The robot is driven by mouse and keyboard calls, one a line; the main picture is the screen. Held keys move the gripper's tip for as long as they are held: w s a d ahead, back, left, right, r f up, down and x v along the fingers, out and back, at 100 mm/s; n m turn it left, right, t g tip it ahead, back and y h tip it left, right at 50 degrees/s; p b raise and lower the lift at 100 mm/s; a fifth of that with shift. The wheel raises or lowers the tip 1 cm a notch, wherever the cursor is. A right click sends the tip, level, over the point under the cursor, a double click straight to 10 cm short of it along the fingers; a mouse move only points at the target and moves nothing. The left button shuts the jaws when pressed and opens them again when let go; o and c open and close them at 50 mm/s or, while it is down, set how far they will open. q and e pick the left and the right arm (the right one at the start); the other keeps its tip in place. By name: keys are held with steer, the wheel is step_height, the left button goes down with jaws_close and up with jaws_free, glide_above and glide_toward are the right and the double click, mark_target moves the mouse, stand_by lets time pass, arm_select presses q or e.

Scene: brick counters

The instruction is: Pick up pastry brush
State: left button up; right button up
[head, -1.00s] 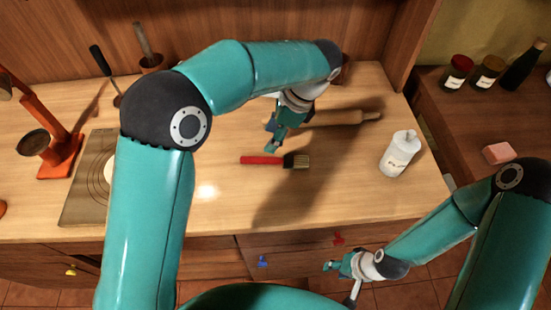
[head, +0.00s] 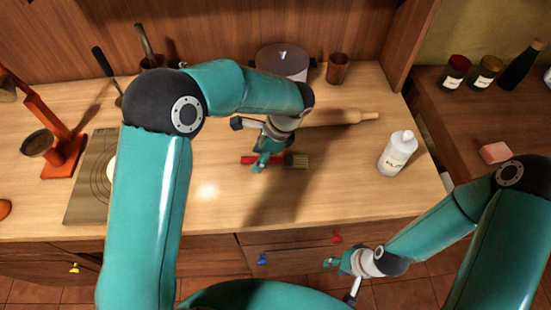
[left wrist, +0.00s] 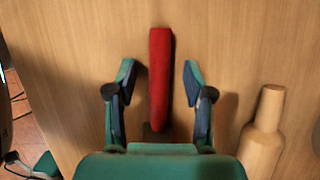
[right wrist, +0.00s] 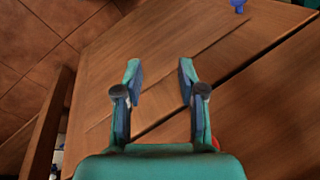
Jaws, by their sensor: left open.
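The pastry brush (head: 296,161) lies on the counter, with its red handle to the left and dark bristles to the right. My left gripper (head: 258,165) is over the red handle in the head view. In the left wrist view the red handle (left wrist: 160,75) lies between the two spread fingers of the left gripper (left wrist: 159,75), with gaps on both sides; the brush's head end is hidden by the gripper body. My right gripper (head: 328,264) is open and empty, low in front of the drawers; its fingers (right wrist: 160,75) stand apart in the right wrist view.
A rolling pin (head: 345,118) lies behind the brush; its end shows beside the left gripper (left wrist: 262,135). A white bottle (head: 397,153) stands to the right. A pot (head: 282,60) and brown cup (head: 338,69) stand at the back. A board (head: 90,185) lies left.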

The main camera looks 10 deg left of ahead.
arm_select(q)
steer(key=shift+f, duration=0.15)
steer(key=shift+c, duration=0.2)
steer(key=shift+s, duration=0.1)
jaws_close()
steer(key=shift+r, duration=0.2)
